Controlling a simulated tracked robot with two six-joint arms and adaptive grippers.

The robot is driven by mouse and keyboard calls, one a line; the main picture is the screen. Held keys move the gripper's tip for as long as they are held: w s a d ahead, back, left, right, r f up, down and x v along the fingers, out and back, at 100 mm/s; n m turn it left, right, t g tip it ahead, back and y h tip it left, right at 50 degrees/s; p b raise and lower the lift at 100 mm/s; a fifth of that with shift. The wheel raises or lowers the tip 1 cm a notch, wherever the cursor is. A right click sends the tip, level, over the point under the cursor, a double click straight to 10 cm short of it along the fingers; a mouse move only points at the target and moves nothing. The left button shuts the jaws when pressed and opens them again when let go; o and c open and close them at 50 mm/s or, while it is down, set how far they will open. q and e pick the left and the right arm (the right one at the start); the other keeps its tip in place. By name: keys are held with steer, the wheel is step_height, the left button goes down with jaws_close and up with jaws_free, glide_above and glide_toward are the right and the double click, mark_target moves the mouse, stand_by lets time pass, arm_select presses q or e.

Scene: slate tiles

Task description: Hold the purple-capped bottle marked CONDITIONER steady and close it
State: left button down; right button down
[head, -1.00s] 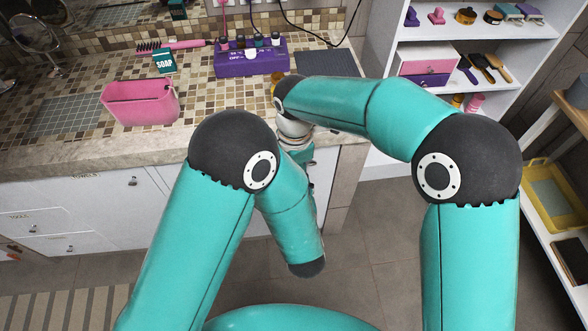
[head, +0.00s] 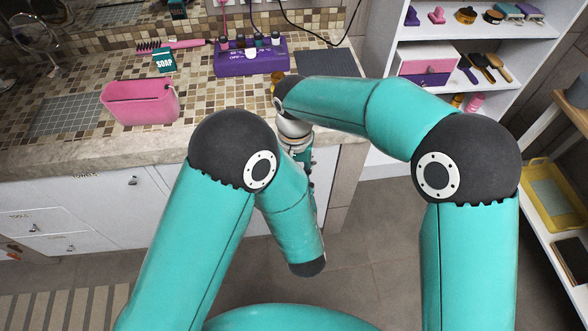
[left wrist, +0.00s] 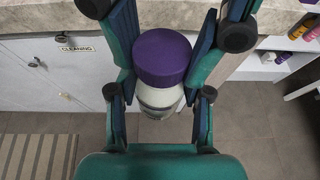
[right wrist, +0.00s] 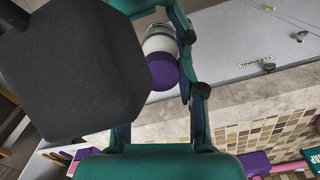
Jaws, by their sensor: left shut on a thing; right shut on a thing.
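The bottle shows in the left wrist view as a white body (left wrist: 160,97) with a purple cap (left wrist: 163,56) on top; its label is too small to read. My left gripper (left wrist: 160,90) is shut on the white body. My right gripper's fingers reach in around the cap from the top of the left wrist view. In the right wrist view, the purple cap (right wrist: 162,72) and white body (right wrist: 160,40) are partly hidden by a dark part of my arm, and my right gripper (right wrist: 165,75) is shut on the cap. In the head view my arms hide the bottle.
The counter holds a pink bin (head: 140,101), a soap box (head: 163,61), a purple power strip (head: 251,59) and a dark mat (head: 331,63). Shelves (head: 470,35) with brushes stand at right. The bottle is held in front of the counter's edge.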

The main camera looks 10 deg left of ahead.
steer(key=m, duration=0.4)
steer(key=shift+w, duration=0.1)
steer(key=m, duration=0.4)
steer(key=c, duration=0.7)
jaws_free()
steer(key=shift+r, duration=2.25)
steer(key=shift+c, duration=0.2)
